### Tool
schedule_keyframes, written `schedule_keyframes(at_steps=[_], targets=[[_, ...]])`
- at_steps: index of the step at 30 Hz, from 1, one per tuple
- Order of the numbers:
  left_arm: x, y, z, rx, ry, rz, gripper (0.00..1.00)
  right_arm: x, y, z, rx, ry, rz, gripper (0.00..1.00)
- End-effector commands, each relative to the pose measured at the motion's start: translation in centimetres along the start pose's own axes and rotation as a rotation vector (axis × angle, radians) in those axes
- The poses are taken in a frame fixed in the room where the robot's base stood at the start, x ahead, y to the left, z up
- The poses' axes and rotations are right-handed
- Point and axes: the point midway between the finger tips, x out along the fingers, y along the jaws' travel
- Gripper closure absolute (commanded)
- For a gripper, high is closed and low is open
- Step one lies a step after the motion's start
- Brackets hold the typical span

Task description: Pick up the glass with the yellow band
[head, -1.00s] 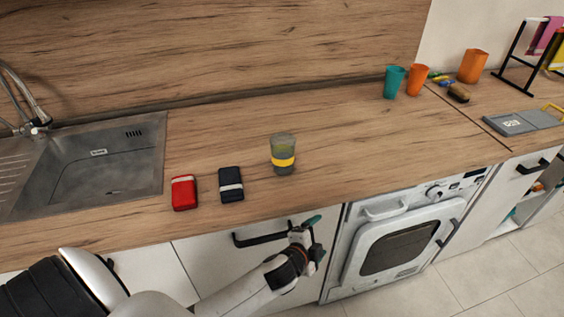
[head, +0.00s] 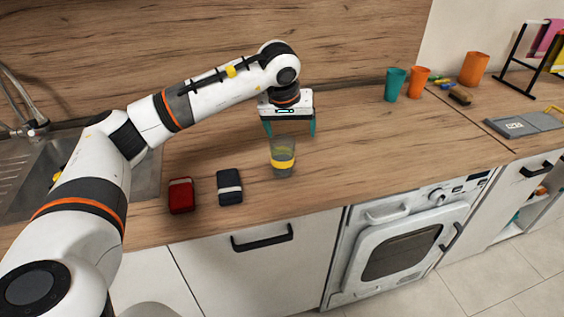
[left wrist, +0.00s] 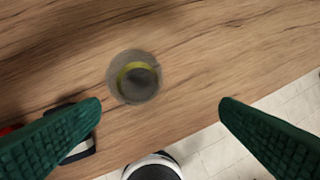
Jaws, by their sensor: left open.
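The glass with the yellow band (head: 283,164) stands upright on the wooden counter, clear and greyish with the band around its middle. In the left wrist view the glass (left wrist: 134,84) appears from above, beyond the line of the fingertips and left of the middle of the gap. My left gripper (head: 291,130) points down above and just behind the glass, its green fingers apart and empty. In the left wrist view the gripper (left wrist: 161,103) shows both fingers spread wide, apart from the glass. My right gripper is not in view.
A red case (head: 181,196) and a dark blue case (head: 229,187) lie left of the glass. A teal cup (head: 394,84) and two orange cups, the nearer (head: 417,82) beside it, stand at the back right. The sink (head: 140,175) is partly hidden by my arm. Counter right of the glass is clear.

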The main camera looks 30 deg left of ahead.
Motion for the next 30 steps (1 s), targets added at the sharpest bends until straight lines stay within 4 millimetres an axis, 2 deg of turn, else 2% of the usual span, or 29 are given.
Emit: schedule_keyframes(at_steps=[1, 3, 6, 12, 20, 25, 30], targets=[[-0.6, 1.2, 0.8, 0.015, -0.024, 0.047, 0.14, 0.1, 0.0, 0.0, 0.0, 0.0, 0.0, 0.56], [-0.7, 2.3, 1.3, 0.029, -0.036, 0.087, 0.14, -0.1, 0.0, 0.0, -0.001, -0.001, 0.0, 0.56], [0.5, 2.8, 1.5, 0.036, -0.037, 0.104, 0.14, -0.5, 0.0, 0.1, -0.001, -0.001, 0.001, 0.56], [4.0, 3.0, 1.6, 0.035, -0.037, 0.1, 0.14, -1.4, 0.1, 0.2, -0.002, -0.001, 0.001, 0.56], [6.1, 3.1, 1.6, 0.034, -0.037, 0.098, 0.14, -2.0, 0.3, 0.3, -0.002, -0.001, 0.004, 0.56], [8.5, 3.3, 1.7, 0.035, -0.036, 0.097, 0.14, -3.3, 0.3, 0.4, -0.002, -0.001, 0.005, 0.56], [10.5, 3.4, 1.8, 0.033, -0.037, 0.096, 0.14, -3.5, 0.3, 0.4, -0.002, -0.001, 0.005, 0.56]])
